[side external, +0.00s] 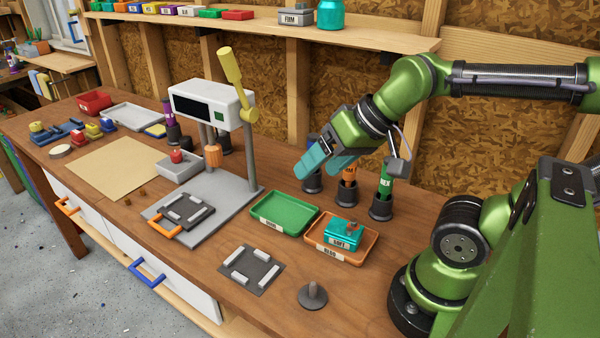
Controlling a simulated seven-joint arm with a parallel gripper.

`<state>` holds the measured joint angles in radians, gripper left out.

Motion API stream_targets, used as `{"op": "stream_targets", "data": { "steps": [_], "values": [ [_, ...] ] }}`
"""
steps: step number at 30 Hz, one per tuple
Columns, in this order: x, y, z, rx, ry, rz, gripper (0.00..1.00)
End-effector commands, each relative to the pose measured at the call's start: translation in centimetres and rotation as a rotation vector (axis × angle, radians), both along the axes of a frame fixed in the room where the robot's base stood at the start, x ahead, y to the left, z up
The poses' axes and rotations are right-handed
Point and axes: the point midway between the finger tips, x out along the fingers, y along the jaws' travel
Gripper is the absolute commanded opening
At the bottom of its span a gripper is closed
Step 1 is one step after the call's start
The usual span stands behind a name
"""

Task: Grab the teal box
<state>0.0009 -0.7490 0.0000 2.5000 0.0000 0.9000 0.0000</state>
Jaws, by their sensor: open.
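The teal box (340,235) sits in the orange tray (371,249) on the workbench, right of the middle. It has a pale label on its front and a small brownish piece on top. My gripper (319,171) has teal fingers, open and apart, with nothing seen between them. It is in the air behind and above the box, clear of it, over the row of dark holders. The far side of the box is hidden.
A green tray (284,214) lies left of the orange one. Dark holders with upright tools, one a green cylinder (386,177), stand behind. A grey press (211,104) stands left. A dark plate (251,269) and a grey knobbed disc (312,296) lie in front.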

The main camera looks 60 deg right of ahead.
Motion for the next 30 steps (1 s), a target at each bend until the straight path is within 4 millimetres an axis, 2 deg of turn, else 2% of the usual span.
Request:
{"op": "stream_targets", "data": {
  "steps": [5,8,12,18,23,26,30],
  "values": [
    [1.2,-0.7,-1.6,-0.007,0.089,-0.021,0.73],
    [2.5,-1.9,-3.0,-0.049,0.212,-0.012,0.73],
    [4.0,-4.3,-5.4,-0.143,0.440,0.078,0.73],
    [5.1,-8.1,-7.9,-0.247,0.764,0.276,0.73],
    [5.2,-9.9,-7.8,-0.281,0.930,0.425,0.73],
    [4.8,-10.1,-6.9,-0.290,0.956,0.483,0.73],
    [4.0,-10.0,-7.7,-0.280,0.971,0.521,0.73]
  ]
}}
